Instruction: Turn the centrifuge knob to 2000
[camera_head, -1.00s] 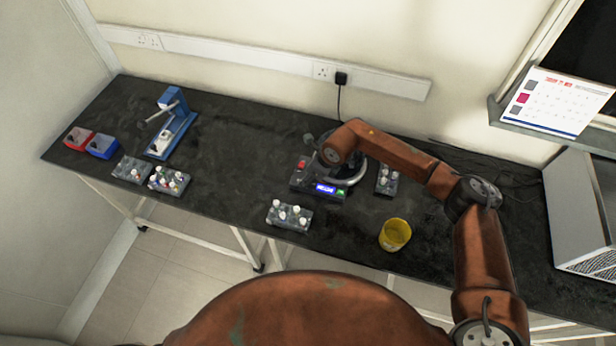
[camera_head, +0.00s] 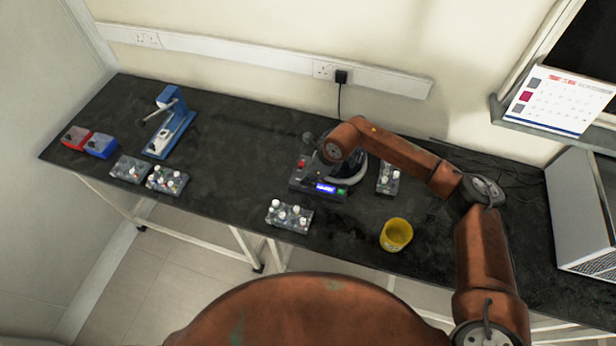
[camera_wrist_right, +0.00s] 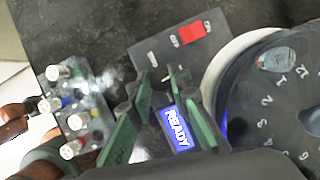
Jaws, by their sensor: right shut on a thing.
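The centrifuge (camera_head: 302,183) stands on the black bench, partly covered by my right arm. Its blue display (camera_head: 325,188) is lit and reads READY in the right wrist view (camera_wrist_right: 180,128). The numbered rotor (camera_wrist_right: 275,105) lies right of the panel there. My right gripper (camera_wrist_right: 161,80) has its green fingers down at the panel between the red switch (camera_wrist_right: 191,34) and the display. It is shut on the dark knob (camera_wrist_right: 160,98), which the fingers mostly hide, so its setting cannot be read. My left gripper is not in view.
Tube racks stand left (camera_head: 289,216) and right (camera_head: 389,178) of the centrifuge. A yellow cup (camera_head: 396,235) is near the front edge. A blue device (camera_head: 170,130), red box (camera_head: 76,137) and blue box (camera_head: 101,146) are at the left.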

